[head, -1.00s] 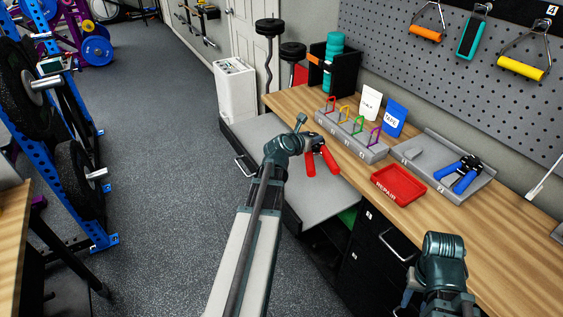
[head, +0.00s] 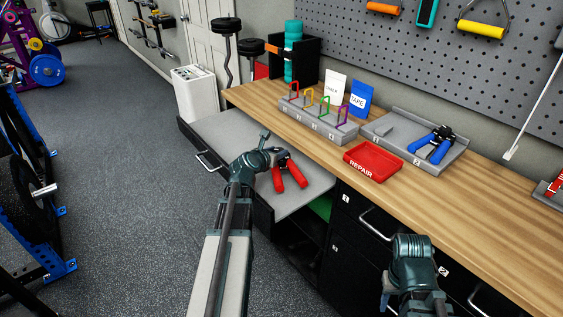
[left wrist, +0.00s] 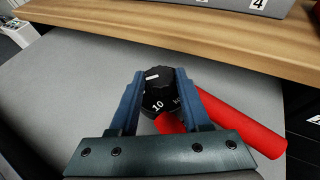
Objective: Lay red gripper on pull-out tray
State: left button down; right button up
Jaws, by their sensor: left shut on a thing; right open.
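The red gripper, a hand-grip trainer with two red handles (head: 291,176), is at my left gripper (head: 272,156) in the head view. In the left wrist view my left gripper (left wrist: 158,88) is shut on the black dial (left wrist: 157,92) of the red gripper, and a red handle (left wrist: 235,125) points to the lower right. The grey pull-out tray (head: 225,132) extends from under the bench, directly beneath the red gripper. I cannot tell whether the handles touch the tray. My right gripper (head: 388,290) is open, low at the right, and mostly hidden by its arm.
On the wooden bench (head: 460,195) stand a red REPAIR tray (head: 372,160), a grey holder with coloured loops (head: 315,125), and a grey tray with a blue-handled gripper (head: 432,147). A black rack (head: 310,55) holds a teal roller. Open floor lies to the left.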

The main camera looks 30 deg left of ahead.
pick_arm(q)
jog(key=shift+f, duration=0.6)
jog(key=shift+w+r, duration=0.1)
jog(key=shift+r, duration=0.05)
pick_arm(e)
jog(key=shift+f, duration=0.4)
pick_arm(q)
jog(key=w, duration=0.4)
jog(key=shift+w+a, duration=0.25)
jog(key=shift+w, duration=0.05)
jog(key=shift+s+d+f+b, duration=0.1)
jog(key=shift+s+f+b, duration=0.3)
jog(key=shift+f+b, duration=0.3)
pick_arm(e)
jog(key=shift+f, duration=0.65)
pick_arm(q)
jog(key=shift+r, duration=0.1)
pick_arm(e)
jog(key=shift+f, duration=0.1)
pick_arm(q)
jog(key=c, duration=0.8)
grip_release()
jog(key=shift+f, duration=0.2)
jog(key=o, duration=0.4)
